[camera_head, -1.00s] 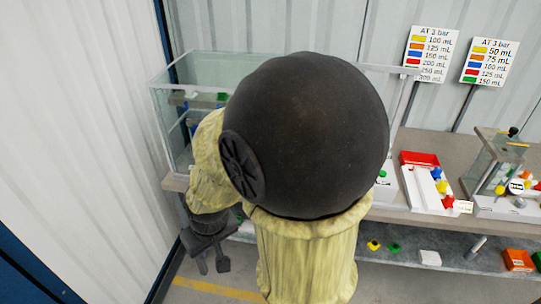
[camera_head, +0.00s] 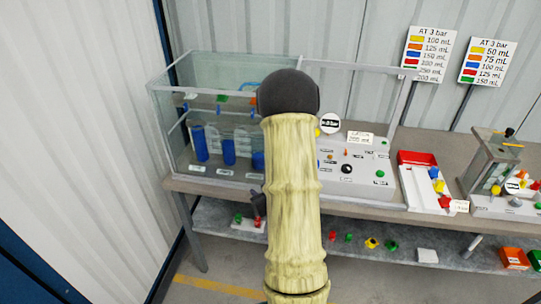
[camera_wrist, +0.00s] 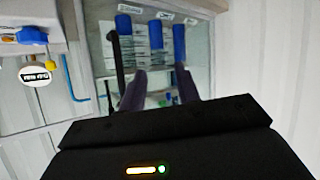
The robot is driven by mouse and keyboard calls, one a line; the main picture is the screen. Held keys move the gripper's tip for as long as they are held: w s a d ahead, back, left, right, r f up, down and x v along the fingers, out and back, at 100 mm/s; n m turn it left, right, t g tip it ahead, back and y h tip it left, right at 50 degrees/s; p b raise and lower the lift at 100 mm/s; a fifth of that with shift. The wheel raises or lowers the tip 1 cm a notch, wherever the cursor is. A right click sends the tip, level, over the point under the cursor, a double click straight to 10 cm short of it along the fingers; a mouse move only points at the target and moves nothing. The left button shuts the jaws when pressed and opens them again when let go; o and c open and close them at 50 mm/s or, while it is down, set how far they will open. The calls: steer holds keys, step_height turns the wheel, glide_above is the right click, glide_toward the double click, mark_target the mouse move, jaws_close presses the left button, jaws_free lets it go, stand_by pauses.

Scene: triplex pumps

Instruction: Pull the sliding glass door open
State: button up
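The glass case (camera_head: 205,85) stands at the left of the bench in the head view, with several blue cylinders (camera_head: 200,143) behind its clear front. The sliding glass door is hard to tell from the other clear panes. In the wrist view the case is upside down, and a black upright bar (camera_wrist: 115,75), perhaps the door handle, stands left of the fingers. My gripper (camera_wrist: 160,88) has its two dark fingers apart, pointing at the case front. The bar appears beside the left finger, not between the fingers; contact is unclear. In the head view my arm hides the gripper.
A grey control panel (camera_head: 355,185) with knobs stands right of the case. A red and white tray (camera_head: 418,158) and a smaller clear unit (camera_head: 490,160) are farther right. A lower shelf (camera_head: 340,258) holds small coloured parts. A white corrugated wall (camera_head: 80,130) bounds the left.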

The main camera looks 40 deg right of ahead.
steer(key=s+d+r+m+t+h, duration=0.1)
steer(key=s+d+m+t+h, duration=0.1)
steer(key=s+d+t, duration=0.2)
steer(key=s+d, duration=0.2)
steer(key=s, duration=0.1)
steer(key=shift+r+t+p, duration=0.3)
steer(key=shift+t+p, duration=0.05)
steer(key=shift+t, duration=0.05)
steer(key=shift+d, duration=0.15)
steer(key=b+x, duration=0.2)
steer(key=b, duration=0.5)
steer(key=shift+w+d+f, duration=0.15)
steer(key=shift+w, duration=0.1)
steer(key=p+x, duration=0.5)
steer(key=x, duration=0.9)
steer(key=shift+w+d, duration=0.15)
steer(key=shift+w, duration=0.2)
